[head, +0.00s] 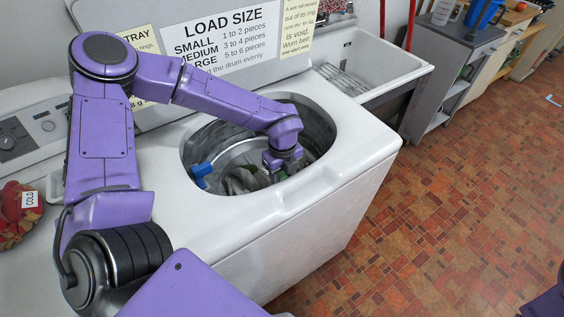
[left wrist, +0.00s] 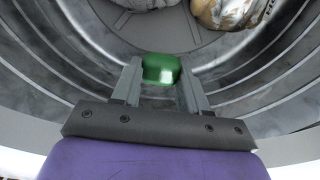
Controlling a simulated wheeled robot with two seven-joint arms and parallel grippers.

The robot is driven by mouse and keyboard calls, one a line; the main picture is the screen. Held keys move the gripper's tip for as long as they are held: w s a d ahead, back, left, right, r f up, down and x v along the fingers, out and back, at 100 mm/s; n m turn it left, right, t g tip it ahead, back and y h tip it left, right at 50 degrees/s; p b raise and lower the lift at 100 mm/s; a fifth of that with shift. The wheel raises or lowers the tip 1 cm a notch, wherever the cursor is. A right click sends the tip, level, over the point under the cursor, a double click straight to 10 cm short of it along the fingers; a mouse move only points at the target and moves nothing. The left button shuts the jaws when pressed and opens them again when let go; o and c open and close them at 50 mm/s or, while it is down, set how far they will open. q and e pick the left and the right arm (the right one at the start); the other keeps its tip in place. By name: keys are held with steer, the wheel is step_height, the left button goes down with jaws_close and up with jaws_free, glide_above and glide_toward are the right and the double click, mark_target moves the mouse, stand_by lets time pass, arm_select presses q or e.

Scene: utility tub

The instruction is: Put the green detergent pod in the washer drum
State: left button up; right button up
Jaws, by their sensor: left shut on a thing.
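The green detergent pod (left wrist: 161,68) is between the fingertips of my left gripper (left wrist: 161,76) in the left wrist view. The gripper is shut on it. In the head view my left gripper (head: 283,163) reaches down through the opening of the white top-loading washer (head: 353,133). The grey ribbed washer drum (left wrist: 75,62) surrounds the gripper and pod in the left wrist view; its wall (head: 316,120) shows in the head view. I cannot make out the pod for certain in the head view. My right gripper is not in view.
Laundry (head: 240,181) lies in the drum, with a patterned piece (left wrist: 230,12) beyond the pod. A blue part (head: 201,172) is at the drum's left side. The opening's rim surrounds my left wrist.

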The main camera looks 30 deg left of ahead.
arm_select(q)
step_height(320, 180, down, 9)
steer(key=shift+r, duration=0.1)
stand_by(0.3)
steer(key=shift+s+f, duration=0.1)
steer(key=shift+f, duration=0.1)
steer(key=shift+f+b, duration=0.45)
steer(key=shift+b, duration=0.1)
steer(key=o, duration=1)
